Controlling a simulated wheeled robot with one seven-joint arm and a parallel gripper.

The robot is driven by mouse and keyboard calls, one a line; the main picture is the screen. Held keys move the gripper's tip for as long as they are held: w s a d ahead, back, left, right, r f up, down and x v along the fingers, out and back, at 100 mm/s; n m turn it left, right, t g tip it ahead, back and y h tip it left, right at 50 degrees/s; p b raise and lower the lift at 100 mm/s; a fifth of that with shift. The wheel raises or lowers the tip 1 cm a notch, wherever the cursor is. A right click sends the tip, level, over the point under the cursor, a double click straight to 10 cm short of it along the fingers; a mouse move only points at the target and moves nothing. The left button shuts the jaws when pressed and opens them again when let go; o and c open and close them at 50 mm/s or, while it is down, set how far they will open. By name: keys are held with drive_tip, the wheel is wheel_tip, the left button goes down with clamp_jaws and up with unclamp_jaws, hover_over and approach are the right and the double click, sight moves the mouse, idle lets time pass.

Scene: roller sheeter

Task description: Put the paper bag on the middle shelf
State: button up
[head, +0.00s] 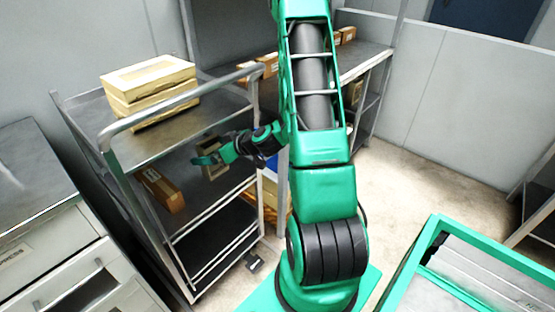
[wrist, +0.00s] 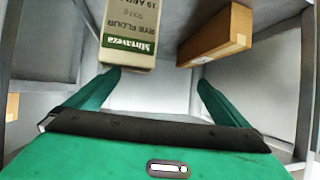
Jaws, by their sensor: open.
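The paper bag (head: 214,162), a small brown bag with a green label, is at the middle shelf (head: 204,190) of the metal cart and appears to stand on it. In the wrist view the bag (wrist: 130,35) shows upside-down "RYE FLOUR" print; its far end is cut off by the frame. My gripper (head: 206,159) is open at the bag, below the cart's top shelf. In the wrist view its two fingers are spread wide, with the bag ahead and nearer the left finger. I cannot tell whether a finger touches the bag.
A long brown box (head: 160,190) lies on the middle shelf, left of the bag; it also shows in the wrist view (wrist: 217,36). Yellowish boxes (head: 150,88) are stacked on the cart's top shelf (head: 150,145). The cart's tubular handle (head: 180,103) runs close above my forearm.

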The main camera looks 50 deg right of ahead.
drive_tip(key=s+a+r+n+g, duration=0.1)
drive_tip(key=s+a+r+g, duration=0.35)
drive_tip(key=s, duration=0.45)
drive_tip(key=s+d+r+m+g+h, duration=0.1)
drive_tip(key=s+r+m+g, duration=0.3)
drive_tip(key=s, duration=0.9)
drive_tip(key=s+d+r+m+g+h, duration=0.1)
drive_tip(key=s+r+m, duration=0.4)
drive_tip(key=s, duration=0.9)
wheel_tip(320, 180, up, 2)
drive_tip(key=d+g, duration=0.1)
drive_tip(key=g, duration=0.1)
drive_tip(key=shift+d+m+g+h, duration=0.3)
drive_tip(key=shift+d+m+g, duration=0.05)
drive_tip(key=shift+m, duration=0.05)
drive_tip(key=shift+w+f, duration=0.2)
drive_tip(key=shift+w, duration=0.4)
